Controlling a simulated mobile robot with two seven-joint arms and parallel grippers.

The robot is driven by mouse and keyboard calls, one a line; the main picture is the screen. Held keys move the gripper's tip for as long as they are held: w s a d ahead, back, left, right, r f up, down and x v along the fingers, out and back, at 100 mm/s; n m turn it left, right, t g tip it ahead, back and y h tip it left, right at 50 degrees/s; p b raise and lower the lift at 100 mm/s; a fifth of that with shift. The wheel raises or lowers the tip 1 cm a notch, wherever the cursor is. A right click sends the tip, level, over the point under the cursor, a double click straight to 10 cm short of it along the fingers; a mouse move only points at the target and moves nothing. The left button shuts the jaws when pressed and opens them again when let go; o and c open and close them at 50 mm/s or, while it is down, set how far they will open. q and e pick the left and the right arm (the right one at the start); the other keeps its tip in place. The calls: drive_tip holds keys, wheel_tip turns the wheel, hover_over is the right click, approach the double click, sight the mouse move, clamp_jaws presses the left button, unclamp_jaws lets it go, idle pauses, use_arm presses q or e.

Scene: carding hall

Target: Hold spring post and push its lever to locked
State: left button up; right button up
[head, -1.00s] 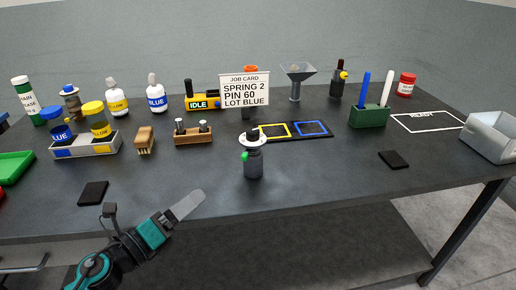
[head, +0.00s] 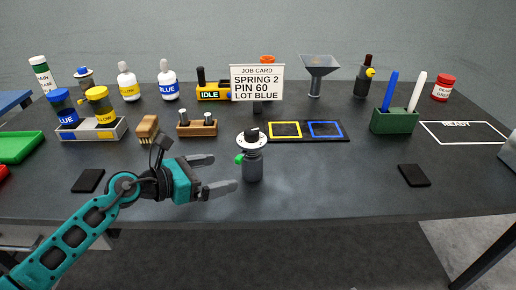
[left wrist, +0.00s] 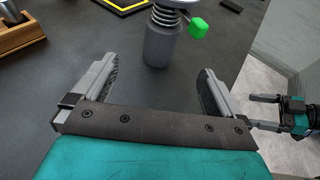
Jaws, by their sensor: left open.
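The spring post (head: 253,168) stands upright near the table's front edge, with a grey base, white disc and black top. Its green lever knob (head: 240,159) sticks out to the left in the head view. My left gripper (head: 221,173) is open just left of the post, fingers pointing at it, not around it. In the left wrist view the grey post base (left wrist: 160,46) stands just beyond the gap between the fingers, with a coil spring above and the green knob (left wrist: 198,28) at its right. My right gripper (left wrist: 263,112) shows at that view's right edge, fingers apart and empty.
A job card (head: 257,83) stands behind the post, near a black tray (head: 342,138) with yellow and blue frames. A wooden pin block (head: 197,129) and brush (head: 148,127) are behind left. Dark pads (head: 88,181) lie on both sides.

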sight(243, 168)
use_arm(q)
drive_tip(key=shift+x, duration=0.75)
drive_tip(key=b+x, duration=0.3)
drive_tip(key=x, duration=0.4)
drive_tip(key=shift+a+f, duration=0.1)
drive_tip(key=shift+w+d+f, duration=0.1)
drive_tip(key=shift+w+d, duration=0.1)
drive_tip(key=shift+d, duration=0.05)
drive_tip(key=shift+w+d+b, duration=0.15)
drive_tip(key=shift+d+b, duration=0.15)
drive_tip(key=shift+c, duration=0.5)
drive_tip(key=c, duration=0.9)
drive_tip(key=shift+o, duration=1)
drive_tip(key=c, duration=1)
